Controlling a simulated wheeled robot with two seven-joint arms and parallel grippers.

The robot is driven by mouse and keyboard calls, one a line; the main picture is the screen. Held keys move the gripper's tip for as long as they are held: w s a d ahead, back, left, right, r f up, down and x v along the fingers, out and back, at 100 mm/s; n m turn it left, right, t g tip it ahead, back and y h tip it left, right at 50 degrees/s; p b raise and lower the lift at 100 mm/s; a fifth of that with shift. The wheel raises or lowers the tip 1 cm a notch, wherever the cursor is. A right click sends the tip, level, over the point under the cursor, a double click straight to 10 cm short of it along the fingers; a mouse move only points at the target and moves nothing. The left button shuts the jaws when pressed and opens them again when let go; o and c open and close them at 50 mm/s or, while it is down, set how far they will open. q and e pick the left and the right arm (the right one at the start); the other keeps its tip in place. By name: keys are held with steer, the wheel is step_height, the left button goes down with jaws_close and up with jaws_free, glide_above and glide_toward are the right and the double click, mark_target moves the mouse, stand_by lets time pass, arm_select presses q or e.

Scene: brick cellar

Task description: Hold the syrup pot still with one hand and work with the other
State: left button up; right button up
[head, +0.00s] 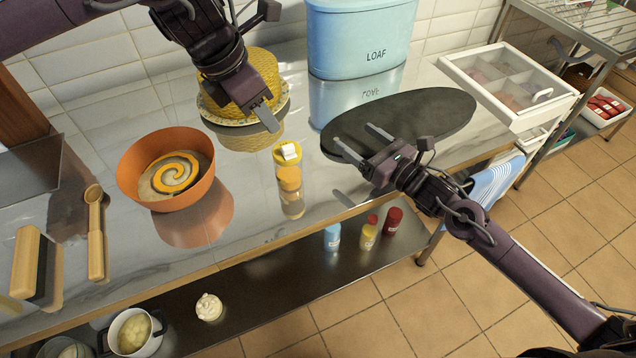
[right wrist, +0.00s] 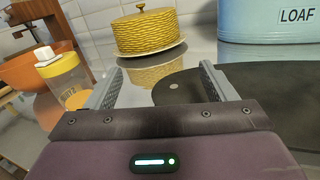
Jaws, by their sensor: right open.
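A small clear jar with a yellow lid and white cap, which looks like the syrup pot (head: 289,178), stands upright on the shiny counter in the head view. It also shows at the left of the right wrist view (right wrist: 66,80). My right gripper (head: 353,136) is open and empty over the dark oval board (head: 440,112), to the right of the pot and apart from it. My left gripper (head: 266,114) is above and behind the pot, in front of the yellow cake cover; its finger gap is hidden. An orange bowl (head: 135,172) holds pale batter with an orange swirl.
A yellow woven dome (head: 262,68) sits on a plate at the back. A blue LOAF bin (head: 350,30) stands behind the board. A wooden spoon (head: 96,245) and wooden block (head: 26,260) lie at left. A clear-topped box (head: 510,85) stands at right.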

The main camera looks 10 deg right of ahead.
mark_target(288, 167)
steer(key=s+a+n, duration=0.1)
steer(key=s+a, duration=0.1)
steer(key=a, duration=0.1)
steer(key=s+a+f+n+g+y, duration=0.1)
steer(key=s+a, duration=0.2)
steer(key=a, duration=0.1)
steer(key=s+a+f+n+g+y, duration=0.1)
steer(key=s+a, duration=0.2)
steer(key=shift+s+a+f, duration=0.15)
steer(key=shift+a, duration=0.4)
steer(key=x, duration=0.7)
steer(key=shift+f, duration=0.1)
steer(key=c, duration=1.1)
